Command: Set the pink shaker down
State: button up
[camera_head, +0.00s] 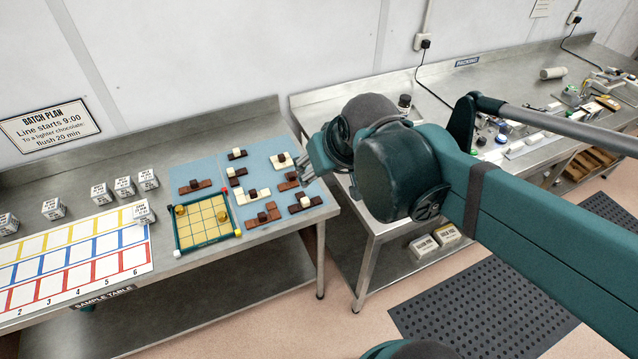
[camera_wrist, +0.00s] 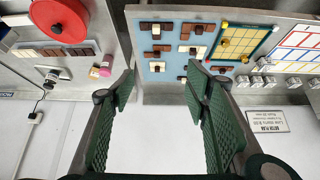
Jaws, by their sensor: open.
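A small pink shaker (camera_wrist: 104,68) shows in the wrist view, just left of my left finger's tip. It is on the steel packing bench (camera_wrist: 84,84), near the edge beside the gap between the benches. It is small here, and I cannot tell for sure whether it is upright. In the head view it does not show; my arm covers that part of the bench. My gripper (camera_wrist: 160,74) is open with nothing between its green fingers. In the head view my gripper (camera_head: 306,166) is over the right end of the sample table, partly hidden by my wrist.
The sample table holds a blue mat (camera_head: 270,222) with brown and cream pieces, a yellow grid board (camera_head: 208,222) and several white cubes (camera_head: 124,186).

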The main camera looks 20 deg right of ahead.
jog(key=s, duration=0.1)
jog(key=s+a, duration=0.1)
jog(key=s, duration=0.1)
jog(key=s+a, duration=0.1)
jog(key=s, duration=0.1)
jog(key=shift+s+f, duration=0.2)
jog(key=shift+f, duration=0.2)
notch_tip(320, 180, down, 8)
jog(key=b, duration=0.8)
dwell(1.0)
